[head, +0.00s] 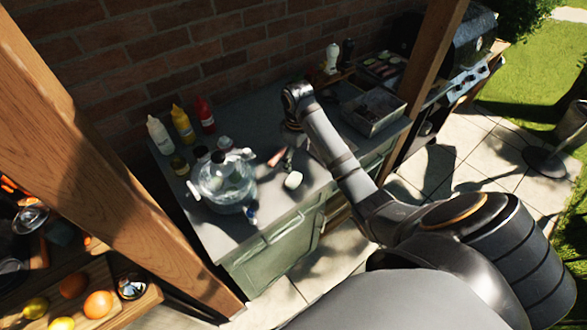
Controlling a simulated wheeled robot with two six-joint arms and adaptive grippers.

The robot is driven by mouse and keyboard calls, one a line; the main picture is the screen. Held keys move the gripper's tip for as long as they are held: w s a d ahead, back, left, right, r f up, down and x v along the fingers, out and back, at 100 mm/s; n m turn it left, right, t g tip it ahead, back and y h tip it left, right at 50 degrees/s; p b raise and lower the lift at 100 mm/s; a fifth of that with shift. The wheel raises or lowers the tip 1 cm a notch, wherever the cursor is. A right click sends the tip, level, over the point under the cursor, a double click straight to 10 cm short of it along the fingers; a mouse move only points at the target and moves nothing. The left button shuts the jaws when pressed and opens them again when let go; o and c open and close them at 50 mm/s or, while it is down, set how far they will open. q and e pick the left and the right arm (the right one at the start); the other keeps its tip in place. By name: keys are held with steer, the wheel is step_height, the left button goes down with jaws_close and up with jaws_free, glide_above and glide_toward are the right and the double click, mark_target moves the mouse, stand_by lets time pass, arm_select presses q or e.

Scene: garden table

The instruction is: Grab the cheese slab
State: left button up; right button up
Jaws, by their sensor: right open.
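A small pale block (293,180) lies on the grey counter and looks like the cheese slab, but it is too small to be sure. My right arm reaches over the counter from the lower right and bends down at its far end. My right gripper (288,158) is small and dark here, just beyond the pale block. It is open, with nothing seen between its fingers. I cannot tell whether it touches anything. My left gripper is not in view.
On the grey counter (225,239), a glass bowl or jug (224,182) stands left of the block. Red (204,114), yellow (182,123) and white (159,134) bottles stand behind. A metal tray (373,111) is right. Wooden posts (95,150) frame the counter.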

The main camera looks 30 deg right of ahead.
steer(key=b, duration=0.6)
glide_above(297, 180)
steer(key=shift+w+f, duration=0.1)
steer(key=shift+f, duration=2.65)
steer(key=f+b, duration=0.4)
steer(key=f, duration=0.1)
steer(key=shift+s+a, duration=0.1)
steer(key=shift+s, duration=0.1)
steer(key=shift+w+f, duration=0.1)
steer(key=shift+f, duration=0.05)
steer(key=shift+r, duration=0.2)
steer(key=c, duration=1.2)
steer(key=shift+c, duration=0.2)
